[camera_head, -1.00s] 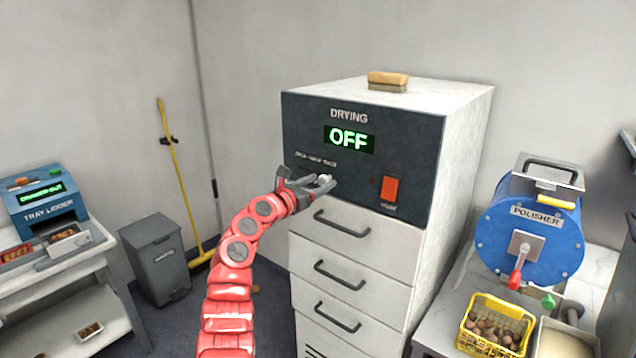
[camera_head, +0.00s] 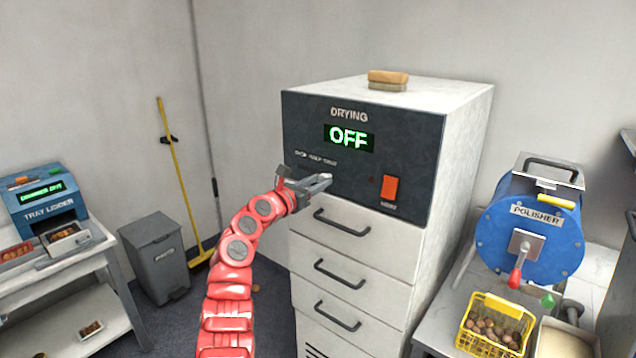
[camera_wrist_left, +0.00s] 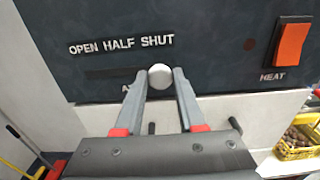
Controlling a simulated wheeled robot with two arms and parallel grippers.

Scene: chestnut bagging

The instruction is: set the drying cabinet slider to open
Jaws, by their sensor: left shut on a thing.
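The drying cabinet (camera_head: 440,170) is a white cabinet with a dark control panel. Its display (camera_head: 349,138) reads OFF. The slider's round white knob (camera_wrist_left: 160,76) sits at the right end of its dark slot (camera_wrist_left: 115,73), below the word SHUT. The labels OPEN, HALF and SHUT (camera_wrist_left: 121,45) run left to right above the slot. My left gripper (camera_head: 326,180) is at the lower left of the panel. In the left wrist view its fingertips (camera_wrist_left: 161,74) are shut on the knob from both sides. In the head view the fingers hide the knob.
An orange HEAT switch (camera_head: 390,188) is right of the slider. Drawers with dark handles (camera_head: 341,224) lie just below the panel. A brush (camera_head: 388,80) rests on top of the cabinet. A blue polisher (camera_head: 530,235) and a yellow basket (camera_head: 496,323) stand to the right.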

